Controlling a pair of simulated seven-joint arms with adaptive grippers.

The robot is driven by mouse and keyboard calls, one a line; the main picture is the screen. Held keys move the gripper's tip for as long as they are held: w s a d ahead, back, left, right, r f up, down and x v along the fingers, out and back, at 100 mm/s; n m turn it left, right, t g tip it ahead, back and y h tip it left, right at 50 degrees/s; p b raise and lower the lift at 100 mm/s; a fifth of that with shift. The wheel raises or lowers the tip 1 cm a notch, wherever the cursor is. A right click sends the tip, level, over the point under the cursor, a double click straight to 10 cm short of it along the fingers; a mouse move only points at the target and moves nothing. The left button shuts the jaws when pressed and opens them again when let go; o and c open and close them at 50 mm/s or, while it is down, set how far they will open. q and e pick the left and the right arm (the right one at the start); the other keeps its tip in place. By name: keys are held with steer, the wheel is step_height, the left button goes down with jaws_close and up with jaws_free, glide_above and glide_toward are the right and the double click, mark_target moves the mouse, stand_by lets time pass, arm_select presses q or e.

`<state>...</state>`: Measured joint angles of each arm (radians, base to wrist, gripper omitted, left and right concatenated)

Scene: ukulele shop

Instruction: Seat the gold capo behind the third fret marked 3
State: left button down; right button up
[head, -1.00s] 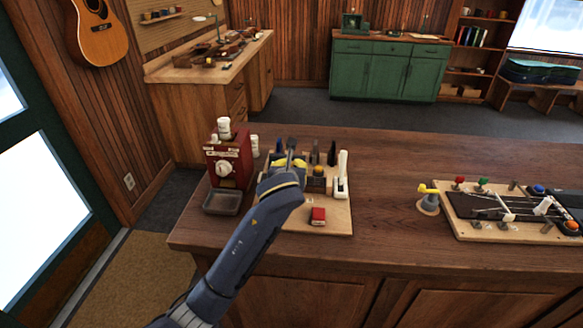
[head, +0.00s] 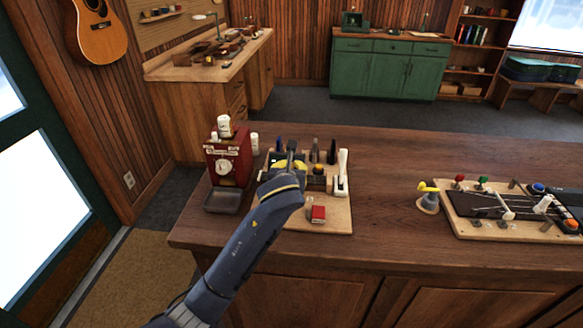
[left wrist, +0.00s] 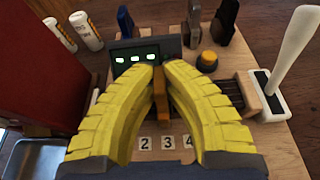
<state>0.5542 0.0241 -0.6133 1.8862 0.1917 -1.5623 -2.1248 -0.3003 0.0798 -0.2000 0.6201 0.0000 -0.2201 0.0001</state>
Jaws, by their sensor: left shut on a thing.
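My left gripper (left wrist: 164,72) has yellow ribbed fingers and is shut on an upright gold-orange piece, apparently the gold capo (left wrist: 161,98). In the head view, the same gripper (head: 288,166) is over the left wooden board, and its wrist hides the capo. White number tags sit just below the fingers in the left wrist view; the tag 3 (left wrist: 167,142) is between 2 and 4. A dark fretted strip (left wrist: 226,88) shows right of the fingers; its middle is hidden. I cannot tell whether the capo touches it. My right gripper is not in view.
A red machine (head: 228,160) with a grey tray (head: 222,201) stands left of the board.

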arm_select(q)
steer(key=c, duration=1.8)
jaws_free()
steer(key=shift+v, duration=5.5)
